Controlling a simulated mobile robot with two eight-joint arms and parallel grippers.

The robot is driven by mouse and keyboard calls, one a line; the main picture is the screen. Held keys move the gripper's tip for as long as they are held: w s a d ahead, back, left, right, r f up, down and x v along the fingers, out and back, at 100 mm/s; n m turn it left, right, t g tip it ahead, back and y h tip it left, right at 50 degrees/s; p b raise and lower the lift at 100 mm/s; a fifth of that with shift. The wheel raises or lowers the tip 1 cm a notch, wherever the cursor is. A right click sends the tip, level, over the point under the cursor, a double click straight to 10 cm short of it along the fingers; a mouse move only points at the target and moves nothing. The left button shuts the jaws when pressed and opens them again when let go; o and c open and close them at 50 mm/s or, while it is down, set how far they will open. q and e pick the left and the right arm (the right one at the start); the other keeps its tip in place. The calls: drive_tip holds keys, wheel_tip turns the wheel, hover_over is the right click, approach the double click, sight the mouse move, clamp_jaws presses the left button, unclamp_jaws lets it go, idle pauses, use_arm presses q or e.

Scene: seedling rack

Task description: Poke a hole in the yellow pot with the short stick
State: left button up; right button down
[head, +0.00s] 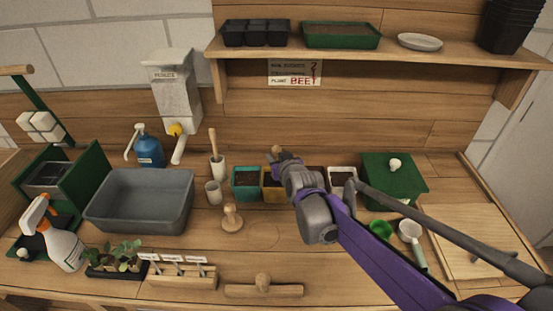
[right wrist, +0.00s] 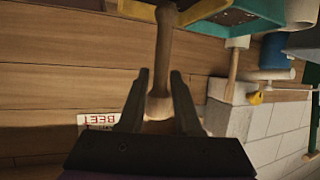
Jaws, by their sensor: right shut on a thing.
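The yellow pot (head: 270,194) stands in the row of pots at the back middle of the bench, right of a teal pot (head: 246,193). Part of it is hidden behind my right gripper. The yellow pot's edge also shows at the top of the right wrist view (right wrist: 205,10). My right gripper (head: 281,160) is over the yellow pot and shut on the short stick (right wrist: 165,50), a wooden rod with a rounded knob (head: 276,150). The stick's far end points toward the pot; I cannot tell whether it touches the soil. My left gripper is not in view.
A white pot (head: 342,176) and a green box (head: 394,182) stand to the right. A white holder with a wooden-handled tool (head: 217,165), a small cup (head: 213,193) and a wooden stamp (head: 232,219) are to the left. A shelf (head: 400,53) overhangs the back.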

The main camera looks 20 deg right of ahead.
sight(276, 146)
drive_tip(key=shift+r+p, duration=2.2)
drive_tip(key=shift+r, duration=1.45)
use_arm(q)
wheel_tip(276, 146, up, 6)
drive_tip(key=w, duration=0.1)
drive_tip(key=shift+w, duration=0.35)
